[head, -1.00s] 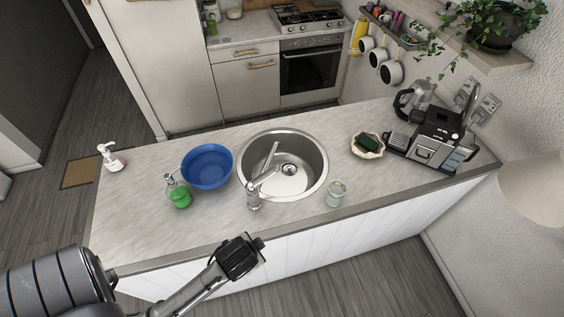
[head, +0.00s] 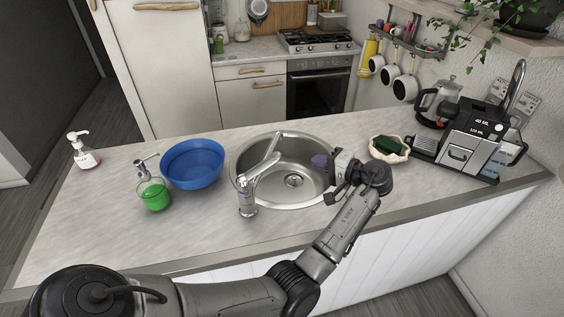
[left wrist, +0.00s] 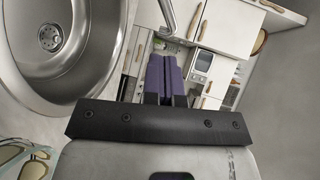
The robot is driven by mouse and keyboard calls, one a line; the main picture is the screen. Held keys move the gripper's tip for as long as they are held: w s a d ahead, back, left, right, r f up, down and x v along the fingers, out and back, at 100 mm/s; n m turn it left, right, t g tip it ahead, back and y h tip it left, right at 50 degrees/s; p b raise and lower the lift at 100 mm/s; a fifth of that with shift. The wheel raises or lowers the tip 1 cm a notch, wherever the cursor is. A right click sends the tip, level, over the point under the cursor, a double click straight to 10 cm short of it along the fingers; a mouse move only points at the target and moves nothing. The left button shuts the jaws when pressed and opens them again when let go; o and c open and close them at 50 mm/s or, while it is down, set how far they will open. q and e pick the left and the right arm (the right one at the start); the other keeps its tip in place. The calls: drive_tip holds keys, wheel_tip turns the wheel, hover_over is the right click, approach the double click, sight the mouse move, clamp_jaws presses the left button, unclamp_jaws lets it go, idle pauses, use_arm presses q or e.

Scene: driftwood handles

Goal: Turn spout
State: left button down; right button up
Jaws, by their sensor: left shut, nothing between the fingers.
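The silver faucet (head: 247,190) stands at the near edge of the round steel sink (head: 309,154). Its spout (head: 266,159) reaches up and over the left part of the basin. My left gripper (head: 322,163) is over the right part of the sink, to the right of the spout and apart from it. Its purple fingers (left wrist: 166,75) are closed together and empty in the left wrist view. There the sink (left wrist: 55,45) is at upper left, and a piece of the spout (left wrist: 169,15) shows at the top, beyond the fingertips. My right gripper is not in view.
A blue bowl (head: 193,165) and a green soap bottle (head: 154,193) stand left of the faucet. A shell-like dish with a sponge (head: 389,149) and a coffee machine (head: 467,142) are to the right. The glass near the sink's right is hidden now.

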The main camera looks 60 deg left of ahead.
use_arm(q)
drive_tip(key=x, duration=1.3)
drive_tip(key=shift+a+r, duration=0.35)
drive_tip(key=shift+a, duration=0.05)
drive_tip(key=shift+s, duration=0.1)
drive_tip(key=shift+a, duration=0.1)
